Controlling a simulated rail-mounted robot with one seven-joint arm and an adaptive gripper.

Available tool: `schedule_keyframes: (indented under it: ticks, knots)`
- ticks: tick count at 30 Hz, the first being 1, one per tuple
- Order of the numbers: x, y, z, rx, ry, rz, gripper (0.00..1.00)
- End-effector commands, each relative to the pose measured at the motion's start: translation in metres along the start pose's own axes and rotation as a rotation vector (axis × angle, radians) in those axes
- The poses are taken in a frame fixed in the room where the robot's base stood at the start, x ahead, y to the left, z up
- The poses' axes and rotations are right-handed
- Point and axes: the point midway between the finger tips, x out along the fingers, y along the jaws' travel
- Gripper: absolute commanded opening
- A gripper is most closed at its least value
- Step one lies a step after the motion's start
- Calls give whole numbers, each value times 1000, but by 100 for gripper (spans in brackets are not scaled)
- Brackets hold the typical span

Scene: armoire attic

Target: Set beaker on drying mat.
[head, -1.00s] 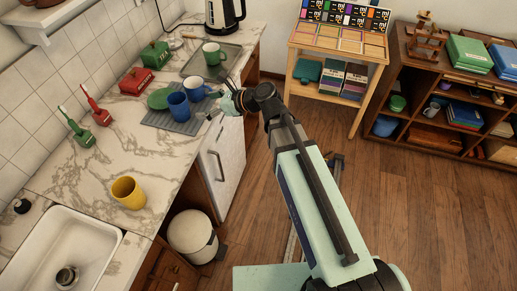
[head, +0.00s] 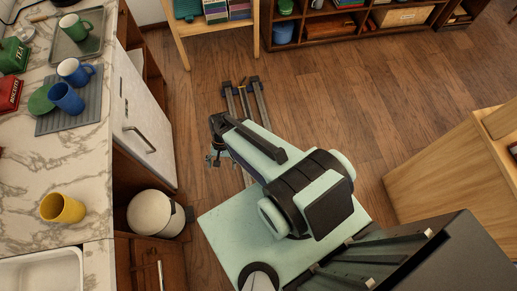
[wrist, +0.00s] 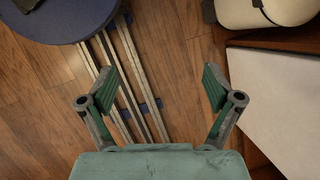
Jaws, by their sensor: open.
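The grey ribbed drying mat (head: 45,126) lies on the marble counter in the head view. On it are a blue cup (head: 66,98) and a green plate (head: 41,98). A yellow cup (head: 62,208) stands upright on bare counter near the sink; I cannot tell for certain which cup is the beaker. My gripper (head: 214,158) hangs over the floor, right of the counter and apart from every cup. In the wrist view my gripper (wrist: 160,82) is open, with nothing between its fingers.
A green mug (head: 75,27) stands on a tray (head: 88,44) farther back. The sink (head: 45,270) is at the near left. A white bin (head: 155,213) stands by the counter's open cabinet. A wooden cabinet (head: 440,160) stands at the right; wooden floor lies between.

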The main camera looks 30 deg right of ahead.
Motion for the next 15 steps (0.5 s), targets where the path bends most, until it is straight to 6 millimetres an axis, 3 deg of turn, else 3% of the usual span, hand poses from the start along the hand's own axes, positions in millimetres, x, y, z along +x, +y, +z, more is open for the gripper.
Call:
schedule_keyframes:
  ticks: [1, 6, 10, 15]
  knots:
    - [15, 27, 9, -63, -23, 59, 90]
    - [50, 100, 34, -296, -110, 225, 90]
    - [63, 137, 49, -425, -173, 303, 90]
    - [70, 158, 58, -505, -216, 345, 90]
